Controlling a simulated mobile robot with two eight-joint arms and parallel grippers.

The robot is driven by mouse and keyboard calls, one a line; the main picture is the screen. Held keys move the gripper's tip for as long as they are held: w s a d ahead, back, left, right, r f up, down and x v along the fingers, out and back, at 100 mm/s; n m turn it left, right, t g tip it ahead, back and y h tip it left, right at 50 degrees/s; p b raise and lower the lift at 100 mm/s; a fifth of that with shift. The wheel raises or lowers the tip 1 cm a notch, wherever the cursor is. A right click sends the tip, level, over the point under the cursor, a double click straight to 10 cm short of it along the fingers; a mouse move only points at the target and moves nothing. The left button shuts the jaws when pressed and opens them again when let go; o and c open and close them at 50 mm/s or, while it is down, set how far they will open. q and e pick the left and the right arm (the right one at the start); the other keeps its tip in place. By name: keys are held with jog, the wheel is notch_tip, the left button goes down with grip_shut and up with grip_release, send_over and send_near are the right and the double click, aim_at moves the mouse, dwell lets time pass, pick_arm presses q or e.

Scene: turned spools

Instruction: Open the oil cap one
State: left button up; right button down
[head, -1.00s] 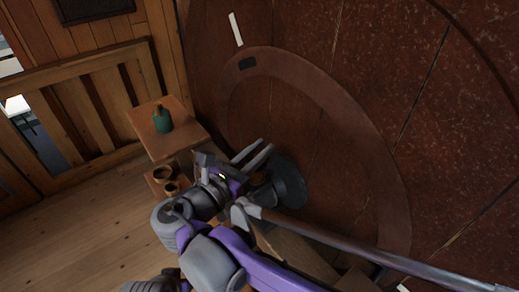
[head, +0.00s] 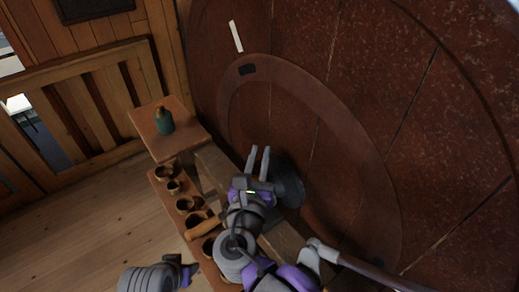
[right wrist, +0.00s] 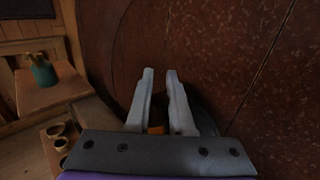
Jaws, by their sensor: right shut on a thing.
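A teal bottle (head: 165,121) with a brownish top, the likely oil bottle, stands upright on a small wooden table (head: 194,134). The brownish top is on the bottle. It also shows at the left of the right wrist view (right wrist: 43,73). My right gripper (head: 258,158) is to the right of that table, apart from the bottle, in front of a large dark red disc. In the right wrist view its fingers (right wrist: 160,85) are shut on a small orange-brown thing (right wrist: 156,129), mostly hidden by the gripper body.
The large dark red disc (head: 340,130) fills the right side. A dark round hub (head: 288,182) is close behind my right gripper. A shelf with several small brown cups (head: 173,186) stands below the table. A long grey bar (head: 370,271) lies at the lower right. Wooden floor is clear at left.

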aim_at(259, 170)
pick_arm(q)
jog(key=shift+w+r+p, duration=0.2)
jog(key=shift+r+p, duration=0.05)
jog(key=shift+r, duration=0.25)
jog(key=shift+w+r+p, duration=0.2)
jog(key=shift+r, duration=0.25)
pick_arm(e)
jog(key=shift+n+y, duration=0.7)
jog(key=shift+y, duration=0.4)
jog(key=c, duration=0.8)
grip_release()
jog(key=shift+s, duration=0.15)
jog(key=shift+s, duration=0.35)
jog(key=s, duration=0.8)
jog(key=shift+s+a+p, duration=0.2)
jog(key=shift+s+p, duration=0.05)
jog(key=shift+p, duration=0.05)
pick_arm(q)
jog(key=shift+w+r, duration=0.2)
jog(key=shift+r, duration=0.2)
pick_arm(e)
jog(key=shift+s, duration=0.75)
